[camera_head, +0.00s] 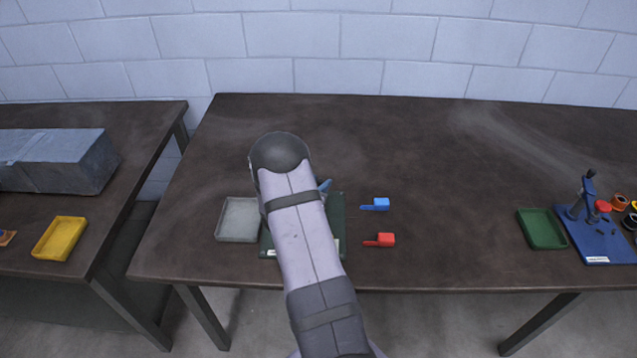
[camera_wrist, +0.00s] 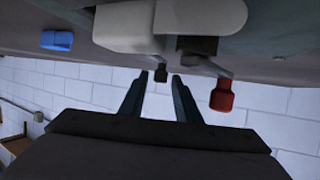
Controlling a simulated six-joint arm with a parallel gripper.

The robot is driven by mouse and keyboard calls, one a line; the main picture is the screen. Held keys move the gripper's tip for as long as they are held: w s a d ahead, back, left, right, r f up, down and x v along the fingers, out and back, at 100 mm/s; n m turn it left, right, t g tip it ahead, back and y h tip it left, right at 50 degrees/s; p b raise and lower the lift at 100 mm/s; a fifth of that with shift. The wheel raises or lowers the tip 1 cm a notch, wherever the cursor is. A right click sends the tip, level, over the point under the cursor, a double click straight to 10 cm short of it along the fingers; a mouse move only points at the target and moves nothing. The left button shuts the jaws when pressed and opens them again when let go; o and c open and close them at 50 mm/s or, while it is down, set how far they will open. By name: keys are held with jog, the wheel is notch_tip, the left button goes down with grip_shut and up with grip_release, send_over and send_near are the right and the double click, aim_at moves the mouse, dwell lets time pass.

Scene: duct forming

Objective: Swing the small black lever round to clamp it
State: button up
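In the wrist view, the small black lever end (camera_wrist: 160,68) hangs beneath a pale grey rounded body (camera_wrist: 125,28). A second pale rounded part (camera_wrist: 205,14) sits beside it. My gripper (camera_wrist: 160,79) is open, its two dark fingers apart, and the black end shows between the fingertips with a gap on each side. I cannot tell its exact depth between them. In the head view my arm covers most of the dark green board (camera_head: 337,213) and hides the lever; a bit of blue finger shows beside the arm.
A blue piece (camera_head: 381,204) and a red piece (camera_head: 386,240) lie right of the board, a grey tray (camera_head: 219,225) left of it. A green tray (camera_head: 542,229) and a blue fixture board (camera_head: 605,246) stand far right. The table between is clear.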

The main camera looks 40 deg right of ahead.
grip_shut()
jog(key=shift+d+m+g, duration=0.1)
jog(key=shift+m+g, duration=0.2)
jog(key=shift+g, duration=0.1)
jog(key=shift+s+d+r+m+g+h, duration=0.1)
jog(key=shift+d+m+g+h, duration=0.1)
jog(key=shift+m+g, duration=0.4)
jog(key=shift+s+d+m+g+h, duration=0.1)
jog(key=shift+m+g+h, duration=0.1)
jog(key=shift+m+g, duration=0.35)
jog(key=shift+s+d+m+g, duration=0.1)
jog(key=shift+s+m+g, duration=0.15)
jog(key=shift+m+g, duration=0.75)
jog(key=shift+o, duration=1.6)
grip_release()
